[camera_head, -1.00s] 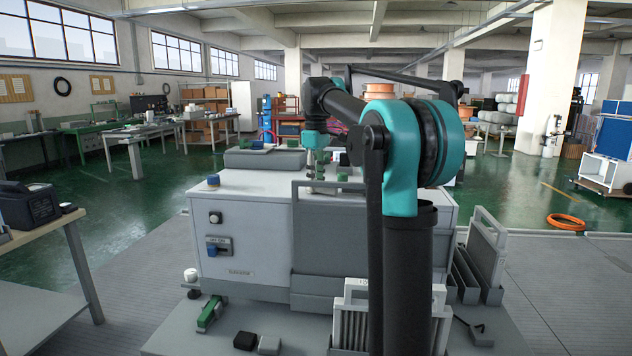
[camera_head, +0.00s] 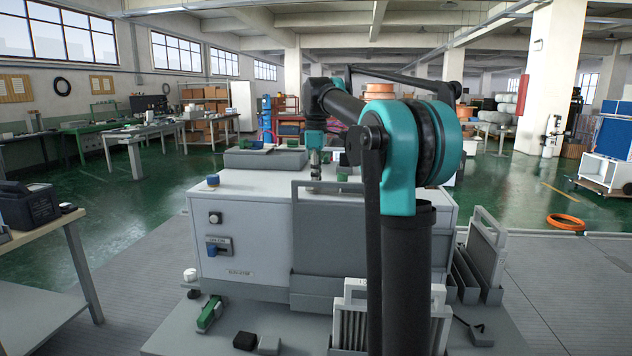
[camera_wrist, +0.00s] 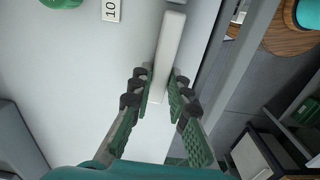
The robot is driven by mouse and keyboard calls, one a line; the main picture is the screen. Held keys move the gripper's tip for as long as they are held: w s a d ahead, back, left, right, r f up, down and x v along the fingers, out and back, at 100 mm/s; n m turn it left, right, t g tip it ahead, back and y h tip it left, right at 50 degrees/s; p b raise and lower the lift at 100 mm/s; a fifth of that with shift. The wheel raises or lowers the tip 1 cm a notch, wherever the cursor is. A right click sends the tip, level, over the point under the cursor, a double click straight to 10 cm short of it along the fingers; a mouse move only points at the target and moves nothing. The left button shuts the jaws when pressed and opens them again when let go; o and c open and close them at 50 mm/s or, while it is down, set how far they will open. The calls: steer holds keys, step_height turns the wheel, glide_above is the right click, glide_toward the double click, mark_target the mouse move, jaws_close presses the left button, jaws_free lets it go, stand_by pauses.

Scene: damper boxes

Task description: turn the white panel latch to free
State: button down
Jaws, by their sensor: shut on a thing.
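The white panel latch (camera_wrist: 168,50) is a long white bar on a pale panel face in the wrist view. My gripper (camera_wrist: 160,84) has its two green-padded fingers on either side of the bar's near end, shut on it. The far end of the bar sticks out past the fingertips. In the head view my gripper (camera_head: 315,172) points down over the top of the white cabinet (camera_head: 250,225). Its fingertips and the latch are hidden there behind the grey plate.
A grey upright plate (camera_head: 335,235) with a handle stands at the cabinet's front. Grey slotted holders (camera_head: 480,275) stand right of the cabinet.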

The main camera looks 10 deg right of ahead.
steer(key=shift+n, duration=0.3)
steer(key=c, duration=1.4)
jaws_free()
steer(key=shift+c, duration=0.2)
steer(key=shift+r, duration=0.1)
step_height(320, 180, up, 12)
